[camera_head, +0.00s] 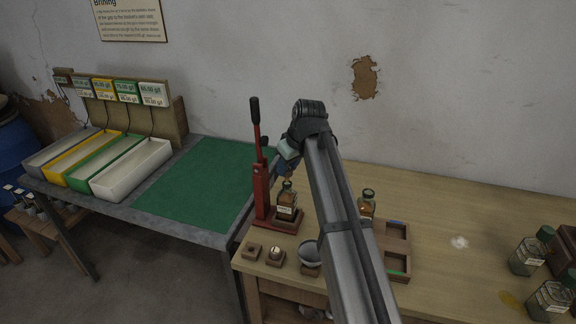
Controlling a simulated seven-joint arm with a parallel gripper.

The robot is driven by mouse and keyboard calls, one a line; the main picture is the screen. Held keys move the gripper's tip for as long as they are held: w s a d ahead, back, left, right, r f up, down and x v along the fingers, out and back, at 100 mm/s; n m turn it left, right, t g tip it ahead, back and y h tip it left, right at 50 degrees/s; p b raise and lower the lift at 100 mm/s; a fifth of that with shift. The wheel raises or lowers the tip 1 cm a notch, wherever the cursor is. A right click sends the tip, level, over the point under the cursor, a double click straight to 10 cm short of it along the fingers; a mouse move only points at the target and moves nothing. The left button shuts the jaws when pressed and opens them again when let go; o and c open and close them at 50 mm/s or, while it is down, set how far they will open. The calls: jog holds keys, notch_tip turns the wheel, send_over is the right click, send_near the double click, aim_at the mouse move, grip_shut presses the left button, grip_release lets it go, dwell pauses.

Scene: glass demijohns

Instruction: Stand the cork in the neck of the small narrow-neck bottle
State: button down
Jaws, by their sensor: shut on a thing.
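My gripper (285,168) is small in the head view, pointing down beside the red lever press, above and close to a bottle (287,203). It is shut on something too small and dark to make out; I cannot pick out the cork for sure. That bottle is dark glass with a pale label and stands upright on the base of the press (262,195). A second bottle (367,202) with a greenish neck stands right of my arm, its lower part partly hidden. I cannot tell for sure which is the small narrow-neck bottle.
Small wooden blocks (252,250) and a grey bowl (309,252) line the table's front edge. A wooden tray (397,237) sits right of my arm, which hides the table behind it. Green-capped jars (527,256) stand far right. The green mat (205,190) is clear.

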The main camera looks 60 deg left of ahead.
jog(key=shift+f, duration=1.15)
dwell(1.2)
dwell(0.7)
jog(key=c, duration=0.7)
grip_release()
jog(key=shift+v, duration=3.05)
jog(key=shift+r, duration=0.1)
jog(key=v, duration=1.3)
jog(key=shift+r, duration=0.35)
jog(key=shift+w+f, duration=0.1)
jog(key=shift+w, duration=0.1)
